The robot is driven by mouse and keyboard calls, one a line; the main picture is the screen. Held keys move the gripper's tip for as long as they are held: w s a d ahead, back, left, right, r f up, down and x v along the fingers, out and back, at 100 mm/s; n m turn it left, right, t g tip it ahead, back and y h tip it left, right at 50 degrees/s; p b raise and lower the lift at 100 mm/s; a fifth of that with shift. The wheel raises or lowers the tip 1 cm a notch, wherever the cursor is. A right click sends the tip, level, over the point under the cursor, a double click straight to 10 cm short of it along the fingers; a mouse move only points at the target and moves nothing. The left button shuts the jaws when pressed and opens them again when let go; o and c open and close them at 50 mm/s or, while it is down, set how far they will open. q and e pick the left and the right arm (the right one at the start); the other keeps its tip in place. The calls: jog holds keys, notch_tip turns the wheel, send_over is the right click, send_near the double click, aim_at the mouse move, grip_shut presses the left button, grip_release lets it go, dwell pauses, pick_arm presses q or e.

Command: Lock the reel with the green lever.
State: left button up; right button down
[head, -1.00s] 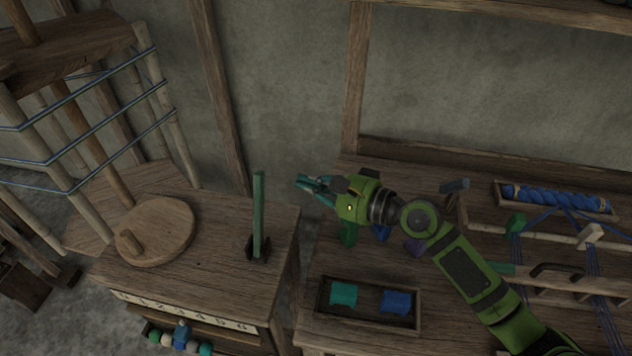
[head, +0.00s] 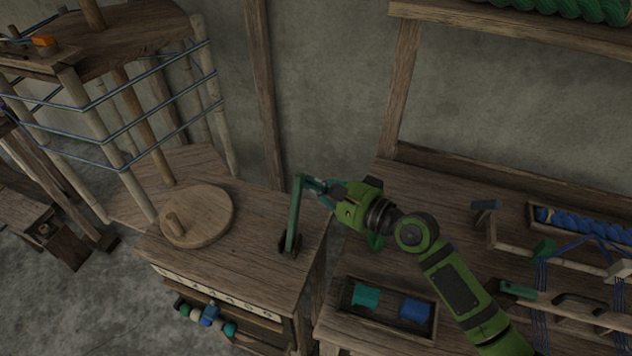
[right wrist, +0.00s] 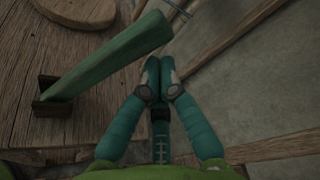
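The green lever (head: 293,215) stands nearly upright, leaning slightly right, in a small dark slotted block (head: 289,246) on the wooden cabinet top. The reel (head: 150,105), a frame of pale poles wound with blue thread, stands at the left. My right gripper (head: 308,184) is beside the lever's upper end, on its right. In the right wrist view its teal fingers (right wrist: 158,74) are together with nothing seen between them, and the lever (right wrist: 110,55) passes to their left, very close. I cannot tell whether they touch. My left gripper is not in view.
A round wooden disc with a peg (head: 197,215) lies on the cabinet top (head: 255,215) between reel and lever. A tray (head: 385,322) with green and blue pieces sits on the right bench, near loom parts with blue threads. The wall is behind.

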jog(key=shift+s+r, duration=0.1)
jog(key=shift+s, duration=0.05)
jog(key=shift+s+a+r+n, duration=0.1)
jog(key=shift+s+r+n, duration=0.1)
jog(key=shift+n, duration=0.1)
jog(key=shift+s+a, duration=0.1)
jog(key=shift+s, duration=0.1)
jog(key=s+a+r+n+t+y+b, duration=0.1)
jog(key=s+a+n+b, duration=0.3)
jog(key=s+n, duration=0.5)
jog(key=shift+s+r+t+y, duration=0.25)
jog(key=shift+s+t+y, duration=0.15)
jog(key=shift+t+y, duration=0.3)
jog(key=shift+n, duration=0.3)
